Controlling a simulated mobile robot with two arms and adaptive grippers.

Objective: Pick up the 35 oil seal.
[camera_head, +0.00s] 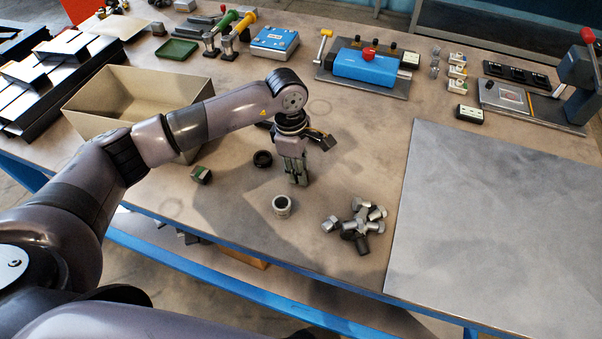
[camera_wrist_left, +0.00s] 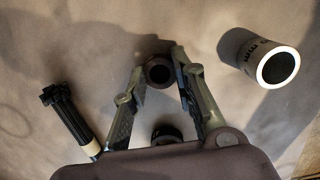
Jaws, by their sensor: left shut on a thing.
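My left gripper (camera_head: 298,181) points down over the middle of the table. In the left wrist view its two fingers (camera_wrist_left: 159,72) are closed on a small dark ring (camera_wrist_left: 158,80), a seal by its look; any size mark on it cannot be read. In the head view the fingers hide this ring. A second black ring (camera_head: 263,159) lies on the table left of the gripper; it appears to be the dark ring near the palm in the left wrist view (camera_wrist_left: 165,133). My right gripper is not in view.
A grey hollow cylinder (camera_head: 282,207) stands in front of the gripper, with a metal multi-armed part (camera_head: 357,222) to its right. A black plug-like part (camera_head: 322,139) lies behind. A small green-black block (camera_head: 201,174) and an open beige bin (camera_head: 135,92) are left. A grey plate (camera_head: 500,220) covers the right.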

